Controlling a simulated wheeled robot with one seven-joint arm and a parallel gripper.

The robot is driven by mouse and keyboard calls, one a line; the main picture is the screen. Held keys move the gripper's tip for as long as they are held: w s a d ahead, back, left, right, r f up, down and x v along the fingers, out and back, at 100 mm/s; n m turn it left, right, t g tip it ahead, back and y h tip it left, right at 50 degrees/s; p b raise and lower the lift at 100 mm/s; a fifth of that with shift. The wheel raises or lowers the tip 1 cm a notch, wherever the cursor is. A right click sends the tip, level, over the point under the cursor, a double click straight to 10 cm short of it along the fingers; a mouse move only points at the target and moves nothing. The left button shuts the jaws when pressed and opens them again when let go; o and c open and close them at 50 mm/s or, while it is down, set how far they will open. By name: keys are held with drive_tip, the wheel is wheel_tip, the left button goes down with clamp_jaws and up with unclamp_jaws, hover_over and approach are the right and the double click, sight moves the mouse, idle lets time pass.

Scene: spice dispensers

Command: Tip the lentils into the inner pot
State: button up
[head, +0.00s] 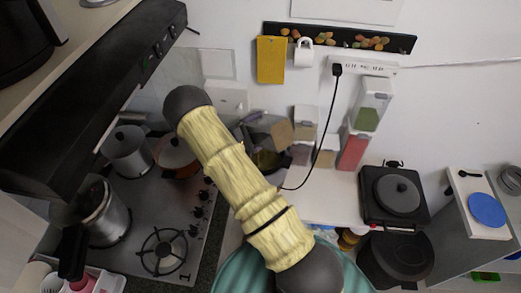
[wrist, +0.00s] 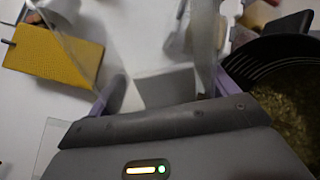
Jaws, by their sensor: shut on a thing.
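In the wrist view, my gripper (wrist: 165,95) is shut on a clear, pale-walled container (wrist: 205,40). The container is tilted, blurred and partly cut off, and I cannot tell what is left inside it. A dark pot (wrist: 262,62) with a ribbed inner wall is close by on the right. Brown-green grainy stuff that looks like lentils (wrist: 295,105) lies in it. In the head view, a dark pot (head: 266,161) shows just right of my yellow-sleeved arm, partly hidden.
Several spice dispensers hang on the wall, one with green contents (head: 367,119) and one red (head: 352,150). A stove with pots (head: 127,150) is on the left. A black cooker (head: 395,195) stands on the right.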

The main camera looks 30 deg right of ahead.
drive_tip(key=shift+d+r+n+p, duration=0.15)
drive_tip(key=shift+r+n+p, duration=0.45)
idle(0.6)
drive_tip(key=shift+w+a+r+n+p, duration=0.2)
drive_tip(key=shift+w+n+p, duration=0.1)
drive_tip(key=shift+f, duration=0.1)
drive_tip(key=f+m+b, duration=0.1)
drive_tip(key=b, duration=0.1)
drive_tip(key=s+f+m+b, duration=0.1)
drive_tip(key=m+b, duration=0.1)
drive_tip(key=s+f+m+b, duration=0.1)
drive_tip(key=f+m+b, duration=0.1)
drive_tip(key=shift+s+d, duration=0.1)
drive_tip(key=shift+d, duration=0.1)
drive_tip(key=shift+r, duration=0.15)
drive_tip(key=shift+d, duration=0.1)
